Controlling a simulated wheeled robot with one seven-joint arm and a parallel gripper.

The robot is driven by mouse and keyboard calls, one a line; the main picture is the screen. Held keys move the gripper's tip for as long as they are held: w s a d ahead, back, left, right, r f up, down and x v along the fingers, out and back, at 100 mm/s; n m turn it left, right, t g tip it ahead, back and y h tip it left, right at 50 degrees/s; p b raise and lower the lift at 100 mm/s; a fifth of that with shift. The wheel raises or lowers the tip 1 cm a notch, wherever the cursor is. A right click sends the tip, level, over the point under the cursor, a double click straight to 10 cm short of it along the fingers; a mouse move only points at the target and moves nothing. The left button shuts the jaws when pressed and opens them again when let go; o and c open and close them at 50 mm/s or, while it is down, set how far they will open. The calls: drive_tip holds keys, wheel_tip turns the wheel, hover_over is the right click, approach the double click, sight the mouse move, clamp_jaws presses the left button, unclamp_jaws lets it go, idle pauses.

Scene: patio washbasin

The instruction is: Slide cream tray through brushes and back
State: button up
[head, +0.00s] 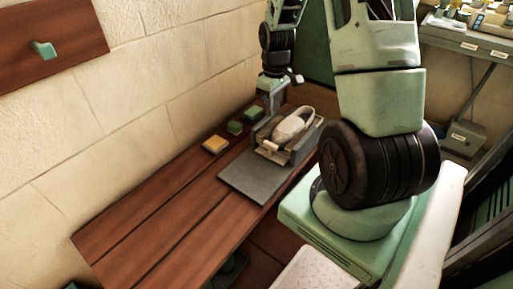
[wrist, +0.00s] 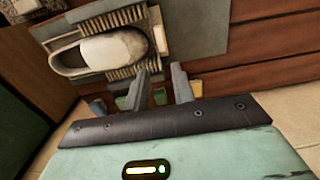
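The cream tray (head: 281,135), long with rounded ends, sits in a grey brush fixture (head: 263,137) on the bench. In the wrist view the tray (wrist: 66,62) lies between two rows of bristles, the brushes (wrist: 122,73), and a pale rounded thing (wrist: 115,47) covers part of it. My gripper (head: 270,106) hangs by the wall side of the fixture in the head view. In the wrist view its two fingers (wrist: 161,84) stand apart with nothing between them, beside the near brush. I cannot tell whether a finger touches the fixture.
A grey plate (head: 252,174) lies under and in front of the fixture on the wooden bench (head: 150,220). A yellow block (head: 215,144) and green blocks (head: 235,127) stand along the wall side, close to my gripper. The bench's near-left part is clear. A wall board with a green peg (head: 43,49) hangs at left.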

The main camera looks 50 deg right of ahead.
sight(271, 143)
wheel_tip(271, 143, down, 17)
drive_tip(key=b, duration=0.5)
clamp_jaws()
